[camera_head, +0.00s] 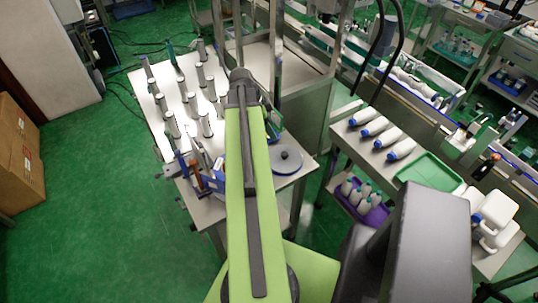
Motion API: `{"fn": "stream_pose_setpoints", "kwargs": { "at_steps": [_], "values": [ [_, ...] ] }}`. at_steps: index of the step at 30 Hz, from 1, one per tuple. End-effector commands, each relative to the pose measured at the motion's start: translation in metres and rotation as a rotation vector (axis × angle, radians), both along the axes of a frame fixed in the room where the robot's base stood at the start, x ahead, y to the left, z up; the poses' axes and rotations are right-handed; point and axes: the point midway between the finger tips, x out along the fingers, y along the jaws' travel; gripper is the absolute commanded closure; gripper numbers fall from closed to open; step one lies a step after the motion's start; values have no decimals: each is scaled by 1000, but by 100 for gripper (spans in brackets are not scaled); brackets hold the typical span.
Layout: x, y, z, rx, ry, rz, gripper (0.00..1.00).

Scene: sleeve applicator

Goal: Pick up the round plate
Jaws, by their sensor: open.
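The round plate (286,160) is a flat grey-blue disc with a dark knob in its middle. It lies on the right front part of the light steel table, near the table's right edge. My green and dark arm (240,150) reaches forward over the table, just left of the plate, and hides part of the table. My gripper's fingers cannot be made out; the dark far end of the arm is above the table, beyond the plate. The knob shows no contact with anything.
Several upright grey cylinders (187,91) stand on the table's left part. A blue and red device (192,181) sits at its front. A side bench at right holds white bottles (388,137) and a green tray (430,172). Green floor (100,220) is free at left.

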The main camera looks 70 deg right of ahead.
Motion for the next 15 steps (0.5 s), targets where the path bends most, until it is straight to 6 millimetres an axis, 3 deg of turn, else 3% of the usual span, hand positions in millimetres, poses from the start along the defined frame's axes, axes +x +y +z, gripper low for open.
{"fn": "stream_pose_setpoints", "kwargs": {
  "at_steps": [8,15],
  "values": [
    [3,0,-8,-1,0,8,45],
    [-6,-7,-55,0,0,14,45]
  ]
}}
